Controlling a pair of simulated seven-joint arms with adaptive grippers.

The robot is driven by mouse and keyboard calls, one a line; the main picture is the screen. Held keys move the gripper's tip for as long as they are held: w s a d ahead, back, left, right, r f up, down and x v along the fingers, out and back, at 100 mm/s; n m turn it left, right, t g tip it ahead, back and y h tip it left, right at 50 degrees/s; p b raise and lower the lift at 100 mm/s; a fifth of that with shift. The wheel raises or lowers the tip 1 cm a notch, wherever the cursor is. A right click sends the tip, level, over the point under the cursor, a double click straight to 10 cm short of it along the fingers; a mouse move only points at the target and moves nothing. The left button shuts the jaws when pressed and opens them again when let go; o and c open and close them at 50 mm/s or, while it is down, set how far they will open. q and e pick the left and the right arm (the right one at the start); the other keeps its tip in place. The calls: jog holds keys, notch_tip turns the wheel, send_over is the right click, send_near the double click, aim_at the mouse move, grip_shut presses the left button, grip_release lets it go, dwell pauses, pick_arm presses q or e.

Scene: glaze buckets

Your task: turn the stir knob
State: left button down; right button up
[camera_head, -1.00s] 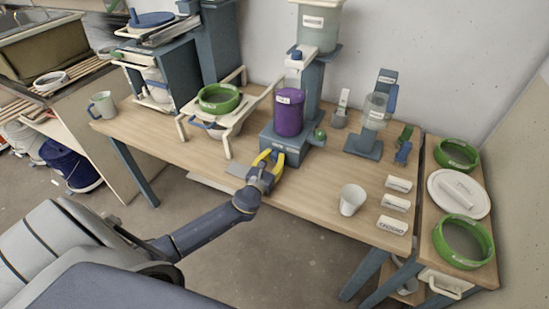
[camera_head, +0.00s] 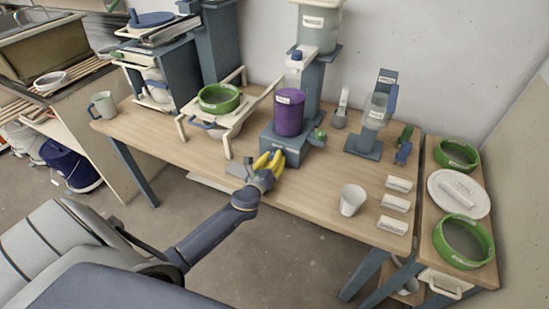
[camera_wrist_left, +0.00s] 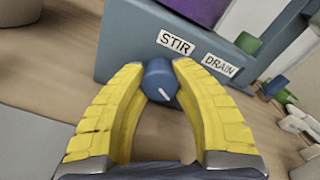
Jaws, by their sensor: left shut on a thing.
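The blue stir knob (camera_wrist_left: 160,80) sticks out of the front of the blue-grey stand, below the STIR label (camera_wrist_left: 176,42). It has a white mark on its face. My left gripper (camera_head: 266,160) has yellow fingers, and in the left wrist view (camera_wrist_left: 160,72) they are closed on the knob from both sides. In the head view the fingers hide the knob. The stand (camera_head: 296,154) carries a purple container (camera_head: 289,113). My right gripper is not in view.
A DRAIN label (camera_wrist_left: 219,65) sits right of STIR, with another blue knob (camera_wrist_left: 275,86) and a green part (camera_wrist_left: 247,42) nearby. A white cup (camera_head: 352,200) stands to the right. A white rack with a green ring (camera_head: 219,98) stands left.

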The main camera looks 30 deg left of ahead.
pick_arm(q)
jog(key=shift+d+f, duration=0.1)
dwell(0.5)
jog(key=c, duration=0.9)
grip_release()
jog(key=shift+s, duration=0.1)
jog(key=s, duration=0.7)
jog(key=s+d, duration=0.1)
jog(key=s, duration=0.3)
jog(key=shift+s+d, duration=0.1)
jog(key=shift+s, duration=0.25)
jog(key=shift+r, duration=0.2)
